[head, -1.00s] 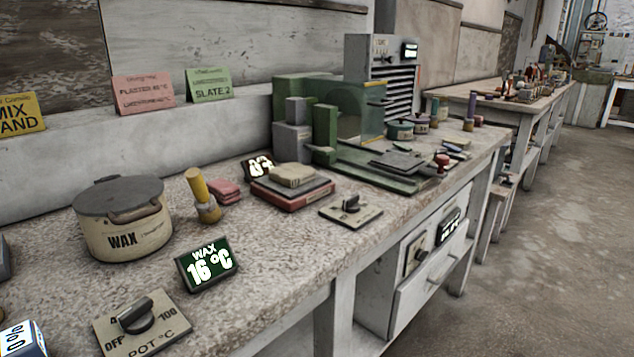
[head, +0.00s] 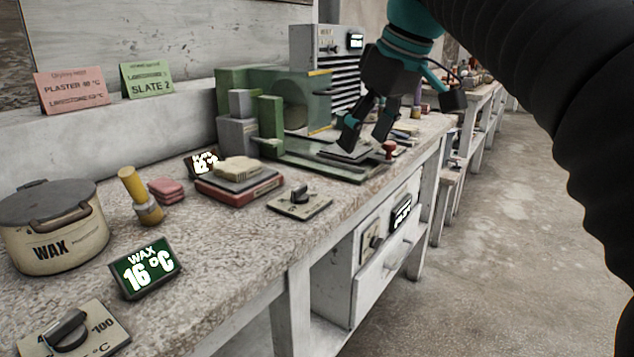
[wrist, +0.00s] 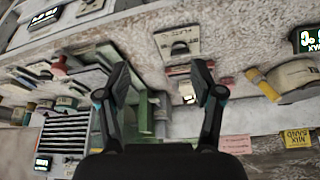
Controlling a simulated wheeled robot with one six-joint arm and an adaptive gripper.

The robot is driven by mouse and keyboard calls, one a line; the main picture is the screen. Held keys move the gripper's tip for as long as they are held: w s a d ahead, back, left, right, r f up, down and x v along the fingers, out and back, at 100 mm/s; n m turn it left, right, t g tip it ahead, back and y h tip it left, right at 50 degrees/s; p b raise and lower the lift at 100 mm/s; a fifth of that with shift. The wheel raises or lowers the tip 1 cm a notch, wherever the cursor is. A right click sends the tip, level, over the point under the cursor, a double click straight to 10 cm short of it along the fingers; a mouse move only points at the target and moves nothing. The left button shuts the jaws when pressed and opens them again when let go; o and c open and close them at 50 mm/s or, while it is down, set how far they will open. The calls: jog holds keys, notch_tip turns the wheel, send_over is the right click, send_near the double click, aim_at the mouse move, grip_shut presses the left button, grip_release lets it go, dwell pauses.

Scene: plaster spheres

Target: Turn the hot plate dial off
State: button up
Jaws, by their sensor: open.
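The hot plate dial is a dark knob on a pale square plate (head: 300,200) near the bench's front edge. Its knob also shows in the wrist view (wrist: 179,48), above and between the fingertips, apart from them. The hot plate (head: 238,190) is a low red block with a grey top and a pale slab on it, left of the dial. A small lit display (head: 203,163) stands behind it, its digits partly hidden. My gripper (head: 366,132) is open and empty, above the bench to the right of and beyond the dial, over the green machine's base.
A green machine (head: 300,105) and a grey vented cabinet (head: 325,65) stand behind. Below the bench edge is a drawer unit (head: 385,262). Floor at right is clear.

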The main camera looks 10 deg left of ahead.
aim_at(300, 187)
jog(key=w+a+r+n+g, duration=0.1)
jog(key=a+r+n, duration=0.15)
jog(key=a, duration=0.35)
jog(key=shift+n, duration=0.35)
jog(key=b+x, duration=0.5)
jog(key=x, duration=0.8)
jog(key=shift+w+a+f, duration=0.1)
jog(key=shift+a+f, duration=0.2)
jog(key=shift+a, duration=0.05)
